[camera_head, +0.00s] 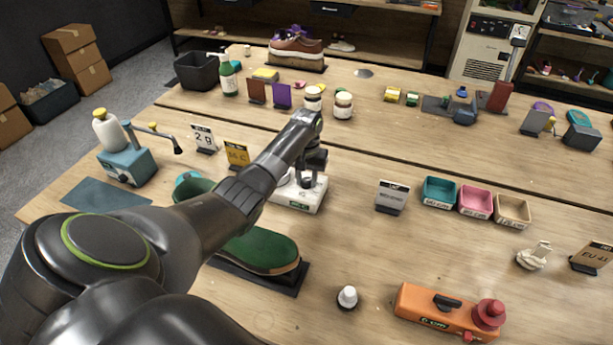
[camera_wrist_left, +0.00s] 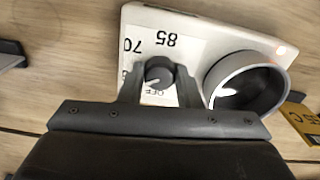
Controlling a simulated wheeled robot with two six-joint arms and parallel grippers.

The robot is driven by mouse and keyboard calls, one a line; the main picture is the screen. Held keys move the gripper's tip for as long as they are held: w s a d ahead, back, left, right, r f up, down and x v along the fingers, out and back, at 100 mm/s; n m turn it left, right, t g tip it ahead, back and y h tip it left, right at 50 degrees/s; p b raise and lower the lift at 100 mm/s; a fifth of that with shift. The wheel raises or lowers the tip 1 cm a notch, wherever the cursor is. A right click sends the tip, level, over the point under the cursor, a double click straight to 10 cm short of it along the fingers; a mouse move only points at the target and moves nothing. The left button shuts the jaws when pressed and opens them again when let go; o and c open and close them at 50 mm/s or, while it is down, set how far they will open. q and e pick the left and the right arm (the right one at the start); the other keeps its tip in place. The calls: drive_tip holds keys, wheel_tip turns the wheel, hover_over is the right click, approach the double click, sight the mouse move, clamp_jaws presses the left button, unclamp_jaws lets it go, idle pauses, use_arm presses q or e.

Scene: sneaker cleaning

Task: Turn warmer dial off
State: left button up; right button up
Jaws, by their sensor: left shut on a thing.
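The warmer (camera_head: 298,196) is a small white box in the middle of the bench, partly hidden by my left arm. My right gripper is out of view.
A green shoe (camera_head: 262,250) on a dark stand lies in front of the warmer. Label cards stand nearby, one yellow (camera_head: 237,155), one grey (camera_head: 391,197). Small coloured trays (camera_head: 475,201) and an orange box (camera_head: 445,312) are to the right.

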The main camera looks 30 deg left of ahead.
use_arm(q)
drive_tip(key=shift+r+n+p, duration=0.25)
drive_tip(key=shift+n+p, duration=0.75)
drive_tip(key=shift+p, duration=0.15)
drive_tip(key=n+p, duration=0.2)
drive_tip(key=shift+n, duration=0.4)
drive_tip(key=n+p, duration=0.2)
drive_tip(key=n, duration=0.1)
drive_tip(key=shift+f, duration=0.1)
drive_tip(key=shift+w+f+n+p, duration=0.1)
drive_tip(key=shift+n+p, duration=0.4)
drive_tip(key=shift+n, duration=1.2)
drive_tip(key=o, duration=1)
drive_tip(key=shift+c, duration=0.2)
